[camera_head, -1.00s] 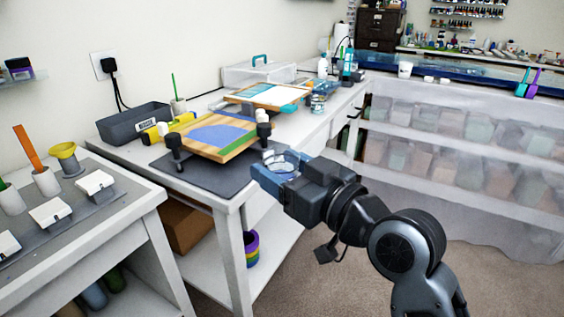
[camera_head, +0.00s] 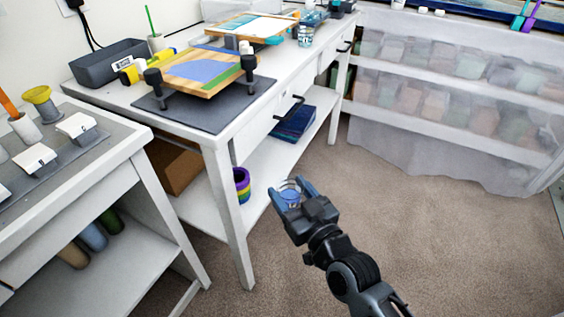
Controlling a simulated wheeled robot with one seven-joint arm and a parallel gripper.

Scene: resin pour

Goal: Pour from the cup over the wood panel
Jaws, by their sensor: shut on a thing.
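My gripper (camera_head: 291,193) is shut on a clear cup (camera_head: 290,197) with blue in its lower part. The cup looks about upright, with the finger tips on either side of it. It is in front of the white workbench, lower in the picture than the bench top and apart from the panel. The wood panel (camera_head: 178,77), with a blue-violet area and a green strip, is raised on dark supports above a dark grey mat (camera_head: 225,112). The cup's far side is partly hidden by the fingers.
A grey bin (camera_head: 108,65) stands left of the panel. A second panel (camera_head: 248,27) and a small jar (camera_head: 305,37) are behind it. The bench edge lies between cup and panel. A second table (camera_head: 110,160) is at left. The carpet (camera_head: 420,220) at right is clear.

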